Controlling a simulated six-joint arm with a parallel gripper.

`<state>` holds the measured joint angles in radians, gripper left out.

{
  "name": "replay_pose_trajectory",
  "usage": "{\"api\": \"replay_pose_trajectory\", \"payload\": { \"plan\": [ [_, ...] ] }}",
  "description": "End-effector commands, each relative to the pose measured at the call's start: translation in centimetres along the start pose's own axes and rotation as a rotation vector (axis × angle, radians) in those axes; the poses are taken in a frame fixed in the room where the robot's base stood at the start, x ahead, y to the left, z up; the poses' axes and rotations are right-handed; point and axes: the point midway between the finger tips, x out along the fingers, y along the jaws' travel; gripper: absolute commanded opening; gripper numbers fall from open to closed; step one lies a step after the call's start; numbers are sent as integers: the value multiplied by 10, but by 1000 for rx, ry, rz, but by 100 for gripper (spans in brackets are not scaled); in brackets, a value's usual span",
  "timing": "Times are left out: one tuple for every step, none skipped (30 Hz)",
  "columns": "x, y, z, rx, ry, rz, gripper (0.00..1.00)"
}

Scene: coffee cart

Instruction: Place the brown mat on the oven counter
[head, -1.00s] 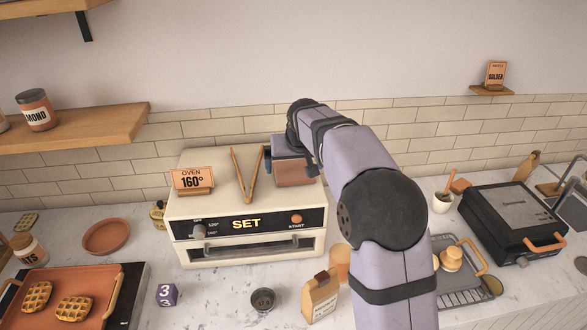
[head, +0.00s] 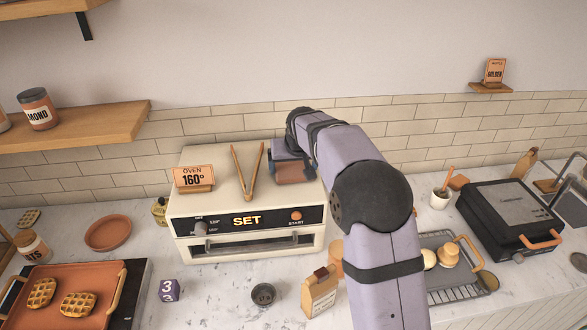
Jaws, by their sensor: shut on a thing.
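My gripper (head: 294,172) is over the right part of the cream oven's top, seen from behind and above. Dark fingertips show at both sides of a flat brown piece, which looks like the brown mat (head: 294,166). The gripper is shut on it. My gripper and arm hide part of the piece, and I cannot tell whether it touches the oven top. The oven (head: 190,212) stands on the pale marble counter (head: 215,285), with an "OVEN 160°" sign (head: 194,179) on its top left.
Wooden tongs (head: 246,175) are on the oven top, just left of my gripper. A numbered cube (head: 169,290), a dark cup (head: 263,294) and a paper bag (head: 320,292) stand in front of the oven. A terracotta dish (head: 108,234) lies to its left. A black grill (head: 513,220) is at the right.

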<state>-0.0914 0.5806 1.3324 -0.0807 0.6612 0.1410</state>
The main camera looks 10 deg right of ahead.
Motion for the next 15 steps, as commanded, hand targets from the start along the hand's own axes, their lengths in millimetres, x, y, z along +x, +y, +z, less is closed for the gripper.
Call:
{"api": "replay_pose_trajectory", "payload": {
  "plan": [
    [0,0,0,0,1,0,61],
    [-1,0,-1,0,1,0,61],
    [-1,0,-1,0,1,0,61],
    [-2,0,-2,0,2,0,61],
    [-3,0,-3,0,2,0,61],
    [-6,0,-5,0,3,0,61],
    [-7,0,-6,1,3,0,61],
    [-10,0,-8,1,3,0,61],
    [-14,0,-10,1,5,0,61],
    [-17,0,-12,1,4,0,61],
    [-22,0,-15,1,6,-1,61],
    [-27,0,-19,0,6,0,61],
    [-31,0,-22,0,6,0,61],
    [-36,0,-25,0,7,0,61],
    [-42,0,-28,0,7,0,61]
  ]
}}
